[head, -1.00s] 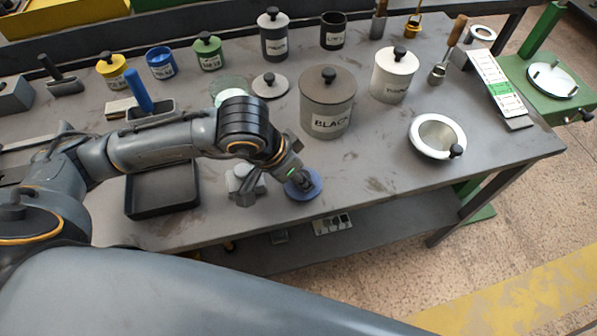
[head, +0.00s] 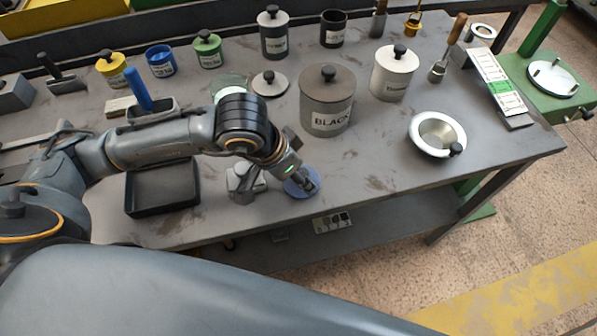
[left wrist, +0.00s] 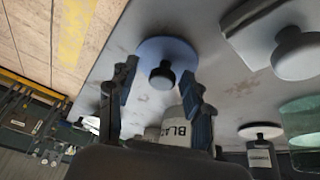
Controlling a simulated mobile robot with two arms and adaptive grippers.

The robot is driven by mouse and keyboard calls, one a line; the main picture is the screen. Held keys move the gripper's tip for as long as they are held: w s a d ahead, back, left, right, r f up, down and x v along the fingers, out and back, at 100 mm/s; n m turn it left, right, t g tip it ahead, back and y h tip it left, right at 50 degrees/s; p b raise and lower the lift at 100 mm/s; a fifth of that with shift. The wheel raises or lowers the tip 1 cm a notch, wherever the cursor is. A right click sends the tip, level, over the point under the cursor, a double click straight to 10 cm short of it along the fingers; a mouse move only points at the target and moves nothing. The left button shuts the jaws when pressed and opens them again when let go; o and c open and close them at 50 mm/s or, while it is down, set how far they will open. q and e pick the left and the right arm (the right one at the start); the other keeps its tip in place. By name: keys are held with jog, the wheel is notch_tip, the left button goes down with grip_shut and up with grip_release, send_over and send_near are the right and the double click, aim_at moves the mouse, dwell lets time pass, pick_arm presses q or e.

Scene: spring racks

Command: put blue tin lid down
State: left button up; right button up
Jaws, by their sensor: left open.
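The blue tin lid (head: 293,191) lies flat on the grey bench near its front edge, partly hidden by my left gripper (head: 307,182). In the left wrist view the lid (left wrist: 168,48) shows as a blue disc with a black knob facing the gripper. My left gripper (left wrist: 158,98) is open, its fingers standing apart on either side of the knob, with gaps to it. The blue tin (head: 161,64) stands at the back left of the bench, without a lid on it. My right gripper is not in view.
A black tray (head: 163,189) lies left of the lid, and a grey knobbed object (head: 243,184) stands close beside it. The large BLACK canister (head: 327,105) stands behind, with a white-rimmed bowl (head: 437,135) to the right. The bench between lid and bowl is clear.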

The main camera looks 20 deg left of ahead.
pick_arm(q)
jog(key=p+v, duration=0.6)
jog(key=v, duration=0.5)
jog(key=shift+r, duration=0.25)
